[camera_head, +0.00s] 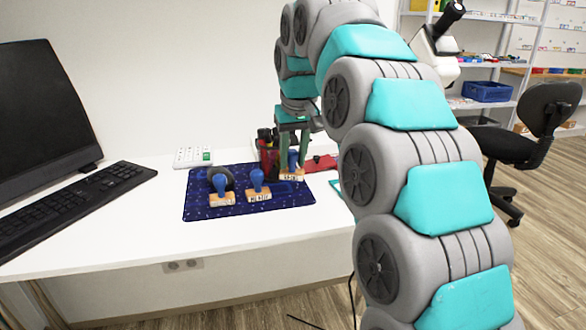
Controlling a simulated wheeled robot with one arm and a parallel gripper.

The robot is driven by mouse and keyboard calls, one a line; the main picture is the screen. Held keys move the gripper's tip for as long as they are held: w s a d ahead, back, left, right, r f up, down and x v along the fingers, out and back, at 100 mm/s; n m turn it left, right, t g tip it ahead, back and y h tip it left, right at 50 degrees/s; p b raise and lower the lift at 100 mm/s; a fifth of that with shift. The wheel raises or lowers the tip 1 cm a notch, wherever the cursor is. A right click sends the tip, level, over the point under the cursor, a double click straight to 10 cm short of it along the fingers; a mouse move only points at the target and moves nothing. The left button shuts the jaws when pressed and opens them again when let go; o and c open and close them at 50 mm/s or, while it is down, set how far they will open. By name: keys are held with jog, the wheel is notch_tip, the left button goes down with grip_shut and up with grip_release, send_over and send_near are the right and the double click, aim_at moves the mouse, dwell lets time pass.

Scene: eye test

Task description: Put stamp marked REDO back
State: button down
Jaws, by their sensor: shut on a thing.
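My gripper (292,152) points down near the back right of a dark blue speckled mat (205,211). It is shut on a stamp (291,174) with a blue handle and a wooden base. The fingers partly hide the handle, and I cannot tell whether the base touches the mat. Two similar blue-handled stamps stand on the mat to the left: a left stamp (222,194) and a middle stamp (257,187). Each base carries dark lettering too small to read surely, so I cannot tell which is marked REDO.
A dark red holder (268,160) stands behind the mat, just left of my gripper. A red flat thing (321,163) lies to the right. A white button pad (193,156) is behind the mat. A keyboard (75,207) and monitor (42,120) are left. The desk front is clear.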

aim_at(293, 170)
jog(key=shift+f, duration=1.75)
jog(key=c, duration=0.6)
grip_release()
jog(key=shift+f, duration=0.1)
jog(key=shift+o, duration=0.2)
